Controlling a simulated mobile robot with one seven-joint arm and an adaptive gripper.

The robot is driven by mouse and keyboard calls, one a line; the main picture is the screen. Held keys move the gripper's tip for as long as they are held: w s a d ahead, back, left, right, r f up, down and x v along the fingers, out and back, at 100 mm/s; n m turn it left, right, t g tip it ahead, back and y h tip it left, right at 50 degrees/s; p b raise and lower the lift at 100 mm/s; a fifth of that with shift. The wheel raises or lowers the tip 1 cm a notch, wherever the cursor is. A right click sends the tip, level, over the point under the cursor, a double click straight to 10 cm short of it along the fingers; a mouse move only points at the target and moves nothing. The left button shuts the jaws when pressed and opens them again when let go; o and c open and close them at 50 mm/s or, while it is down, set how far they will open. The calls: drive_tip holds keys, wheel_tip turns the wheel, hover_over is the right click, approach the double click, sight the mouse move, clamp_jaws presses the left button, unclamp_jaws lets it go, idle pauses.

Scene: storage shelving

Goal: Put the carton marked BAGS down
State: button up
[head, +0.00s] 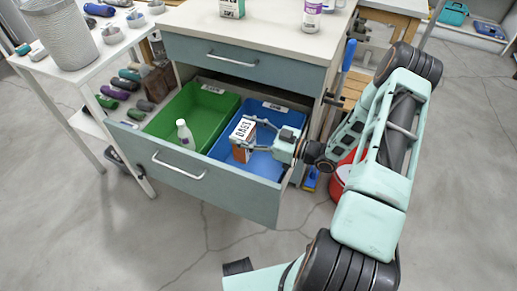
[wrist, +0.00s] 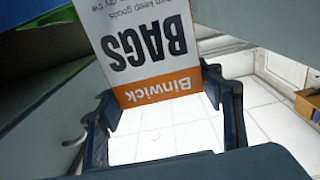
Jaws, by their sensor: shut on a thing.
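The carton marked BAGS (head: 242,139) is white and brown with an orange band. It is in or just above the blue bin (head: 283,103) in the open drawer; I cannot tell if it touches the bin floor. My gripper (head: 250,136) is shut on the carton from the right side. In the wrist view the carton (wrist: 140,45) appears upside down between the two fingers (wrist: 165,100), its "Binwick" and "BAGS" print readable.
A green bin (head: 207,101) fills the drawer's left side, and a small white bottle (head: 185,133) stands in it. The drawer front (head: 190,180) and the closed upper drawer (head: 240,66) bound the opening. A white side table (head: 85,68) stands left, and a red bucket (head: 340,182) is by my arm.

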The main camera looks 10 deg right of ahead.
sight(254, 138)
drive_tip(key=d+f, duration=0.2)
drive_tip(key=d+f+b, duration=0.1)
drive_tip(key=d+f, duration=0.1)
drive_tip(key=f, duration=0.1)
drive_tip(key=shift+s, duration=0.1)
drive_tip(key=f, duration=0.1)
drive_tip(key=f+b, duration=0.1)
drive_tip(key=f, duration=0.2)
drive_tip(key=shift+d+b, duration=0.3)
drive_tip(key=shift+d, duration=0.05)
drive_tip(key=shift+f+b, duration=0.4)
drive_tip(key=shift+b, duration=0.1)
drive_tip(key=shift+f, duration=0.2)
drive_tip(key=o, duration=0.9)
drive_tip(key=shift+o, duration=0.2)
